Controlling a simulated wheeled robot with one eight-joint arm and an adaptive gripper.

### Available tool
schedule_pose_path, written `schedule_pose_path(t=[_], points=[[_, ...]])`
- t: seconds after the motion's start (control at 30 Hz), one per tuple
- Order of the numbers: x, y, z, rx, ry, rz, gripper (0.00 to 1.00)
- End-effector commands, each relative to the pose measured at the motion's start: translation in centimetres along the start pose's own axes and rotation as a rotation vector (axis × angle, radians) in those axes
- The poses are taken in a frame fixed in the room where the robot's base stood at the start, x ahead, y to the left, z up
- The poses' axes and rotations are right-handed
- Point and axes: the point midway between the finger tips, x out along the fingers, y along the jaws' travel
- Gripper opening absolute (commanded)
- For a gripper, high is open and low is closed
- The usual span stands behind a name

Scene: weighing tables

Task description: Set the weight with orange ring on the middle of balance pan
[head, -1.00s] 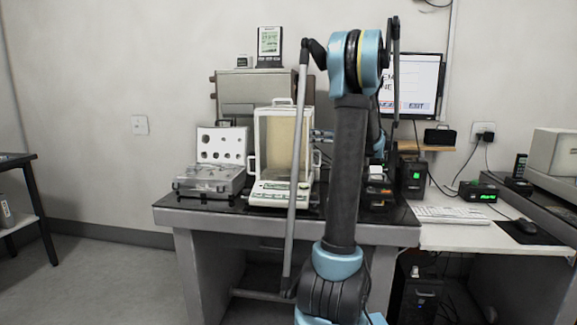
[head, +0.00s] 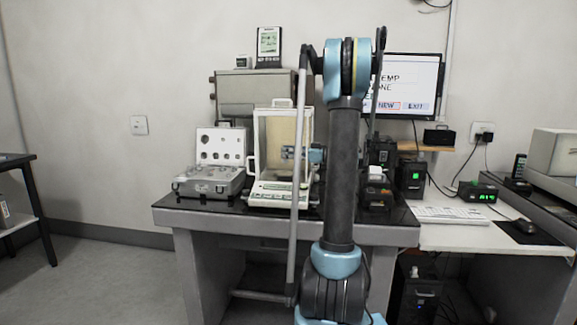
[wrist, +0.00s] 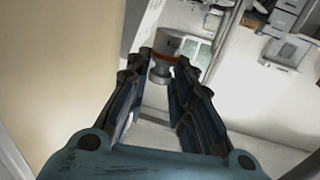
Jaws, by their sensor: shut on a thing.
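The weight with orange ring (wrist: 166,45) is a grey metal cylinder with an orange band, seen in the wrist view between my fingertips. My gripper (wrist: 166,68) is shut on it. In the head view my gripper (head: 291,153) is at the right side of the balance (head: 270,188), a white instrument with a tall glass draft shield, and seems to reach into it. The weight is too small to make out there. I cannot clearly tell the balance pan in either view, or whether the weight touches anything.
An open grey weight case (head: 208,186) with a white lid (head: 221,146) stands left of the balance on the dark table. Small black devices (head: 377,188) stand to the right, behind my arm. A monitor (head: 412,84) is at the back right.

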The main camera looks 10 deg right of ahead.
Motion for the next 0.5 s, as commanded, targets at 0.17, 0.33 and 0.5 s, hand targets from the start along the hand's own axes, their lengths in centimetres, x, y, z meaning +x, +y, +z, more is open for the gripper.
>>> schedule_pose_path(t=[0.17, 0.33, 0.5], points=[[0.0, 0.0, 1.8, 0.0, 0.0, 0.0, 0.0], [-0.1, 0.0, 3.9, 0.0, 0.0, 0.0, 0.0], [0.3, -0.1, 4.5, 0.0, 0.0, 0.0, 0.0]])
